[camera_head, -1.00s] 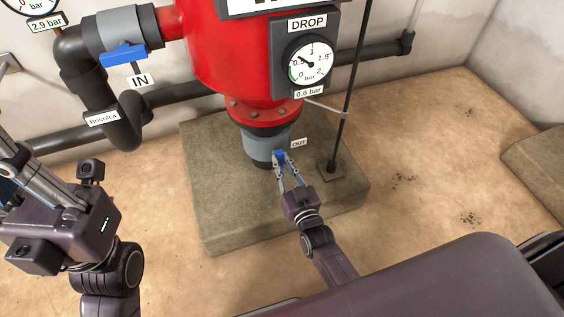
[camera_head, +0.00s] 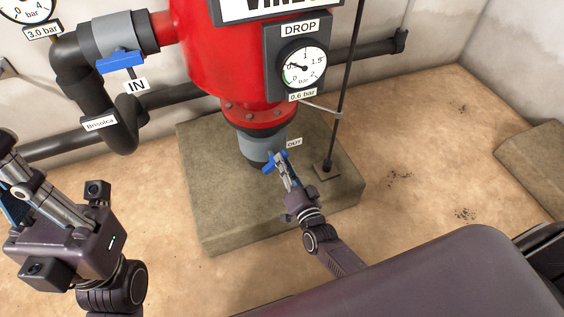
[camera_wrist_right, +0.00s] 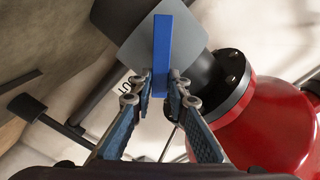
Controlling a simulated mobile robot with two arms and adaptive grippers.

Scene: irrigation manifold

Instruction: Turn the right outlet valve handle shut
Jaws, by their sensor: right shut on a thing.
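The outlet valve is a grey body (camera_head: 258,146) under the red tank, next to the OUT label (camera_head: 294,142). Its blue handle (camera_head: 270,166) shows as a slanted bar across the valve's front. My right gripper (camera_head: 283,163) reaches it from the lower right. In the right wrist view the blue handle (camera_wrist_right: 162,45) stands upright in the picture, with the fingertips (camera_wrist_right: 160,86) on either side, shut on it. My left gripper's fingers are at the left edge of the head view, partly cut off, away from the valve.
The red tank (camera_head: 212,55) stands over a stone plinth (camera_head: 220,215). The inlet valve's blue handle (camera_head: 121,62) is at the upper left. A thin black rod (camera_head: 344,90) rises close right of the outlet. The drop gauge (camera_head: 303,68) hangs above. Open floor lies to the right.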

